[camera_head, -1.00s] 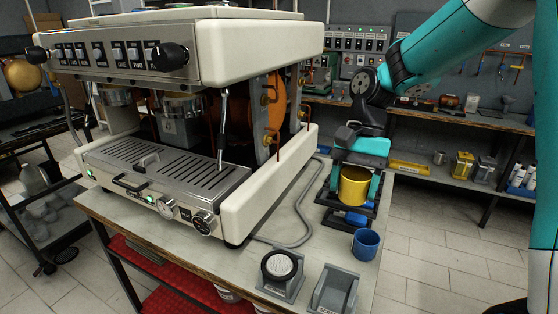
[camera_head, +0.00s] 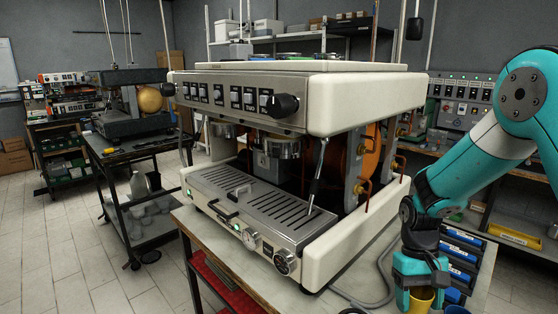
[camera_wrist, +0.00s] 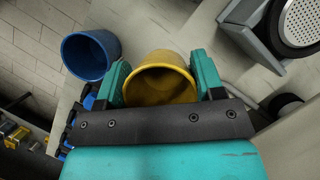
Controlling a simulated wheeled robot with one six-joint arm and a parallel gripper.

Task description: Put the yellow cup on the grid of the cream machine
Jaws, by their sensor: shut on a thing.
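The yellow cup (camera_wrist: 158,82) is between the two teal fingers of my gripper (camera_wrist: 160,75) in the wrist view, mouth toward the camera. In the head view the yellow cup (camera_head: 421,299) shows at the bottom right, cut by the frame edge, under my gripper (camera_head: 420,285). My gripper is shut on it. The cream machine (camera_head: 365,100) stands in the middle on a workbench. Its slotted metal grid (camera_head: 262,207) lies at its front under the brewing heads, with a small handle-like piece on it. My gripper is to the right of the machine, apart from the grid.
A blue cup (camera_wrist: 90,55) stands beside my gripper in the wrist view. A grey holder with a round perforated part (camera_wrist: 298,22) is at the right there. A steam wand (camera_head: 318,175) hangs over the grid's right end. A dark cart (camera_head: 140,150) stands at the left.

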